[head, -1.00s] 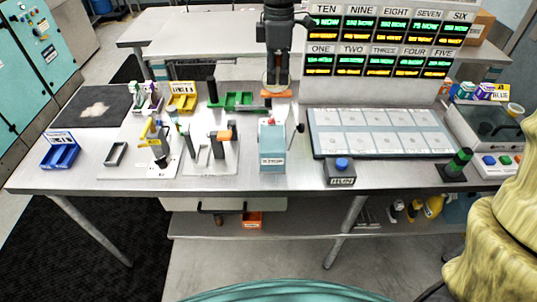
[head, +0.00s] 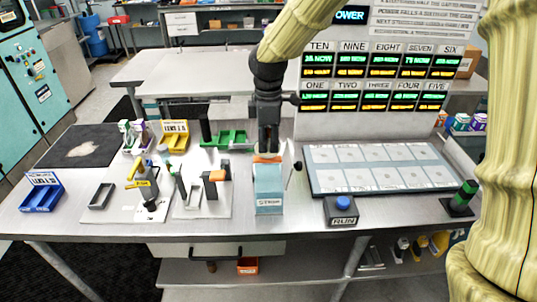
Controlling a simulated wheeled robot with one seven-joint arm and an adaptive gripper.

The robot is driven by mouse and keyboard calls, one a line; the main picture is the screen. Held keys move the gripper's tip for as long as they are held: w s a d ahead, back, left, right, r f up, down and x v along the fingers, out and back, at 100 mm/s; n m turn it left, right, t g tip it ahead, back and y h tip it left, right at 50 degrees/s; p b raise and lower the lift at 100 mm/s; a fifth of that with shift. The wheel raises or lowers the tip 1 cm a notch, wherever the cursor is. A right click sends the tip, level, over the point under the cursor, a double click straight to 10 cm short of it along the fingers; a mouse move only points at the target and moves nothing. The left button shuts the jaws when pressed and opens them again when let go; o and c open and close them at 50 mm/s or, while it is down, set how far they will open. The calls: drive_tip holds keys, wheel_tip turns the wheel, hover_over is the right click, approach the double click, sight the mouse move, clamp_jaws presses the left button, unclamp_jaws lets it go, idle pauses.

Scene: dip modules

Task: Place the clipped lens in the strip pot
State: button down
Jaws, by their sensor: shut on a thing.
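My gripper (head: 268,148) points straight down at the middle of the bench, shut on the orange clip (head: 267,158) of the clipped lens. The clip sits right at the top of the strip pot. The lens itself cannot be made out here. The strip pot (head: 269,186) is a light blue box with a white "STRIP" label on its front, standing upright near the bench's front edge. Its opening is mostly hidden behind the clip and gripper, so I cannot tell how deep the lens is.
A thin lever with a dark knob (head: 298,166) stands close to the pot's right. A grey stand (head: 216,186) with an orange block is to the left.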

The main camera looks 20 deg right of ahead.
sight(268, 158)
drive_tip(key=shift+f+p, duration=0.5)
drive_tip(key=shift+f, duration=1.45)
drive_tip(key=shift+f, duration=0.6)
drive_tip(key=c, duration=1.2)
unclamp_jaws()
drive_tip(key=shift+r, duration=0.1)
wheel_tip(268, 158, up, 13)
drive_tip(key=shift+s+b, duration=0.1)
drive_tip(key=shift+b, duration=1.15)
